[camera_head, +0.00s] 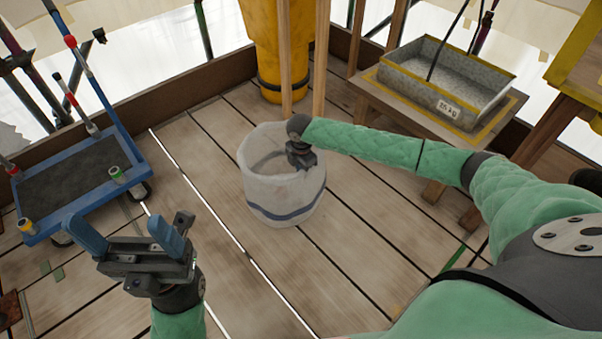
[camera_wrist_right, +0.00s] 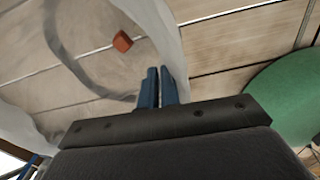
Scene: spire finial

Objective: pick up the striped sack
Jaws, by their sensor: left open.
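The striped sack (camera_head: 285,205) is a whitish, open-topped cloth sack with a dark blue band near its base. It stands upright on the plank floor in the middle of the head view. My right gripper (camera_head: 302,158) is at the right part of its rim, and its fingertips are hidden there. In the right wrist view, the right gripper's blue fingers (camera_wrist_right: 160,88) are close together with the pale wall of the sack (camera_wrist_right: 168,40) between them. My left gripper (camera_head: 127,238) is open and empty, left of and nearer than the sack.
A blue-framed cart (camera_head: 75,185) stands at the left. A yellow chute (camera_head: 275,50) and wooden posts are behind the sack. A grey trough (camera_head: 445,80) rests on a wooden stand at the back right. A small orange-red piece (camera_wrist_right: 122,41) shows in the wrist view. Floor in front is clear.

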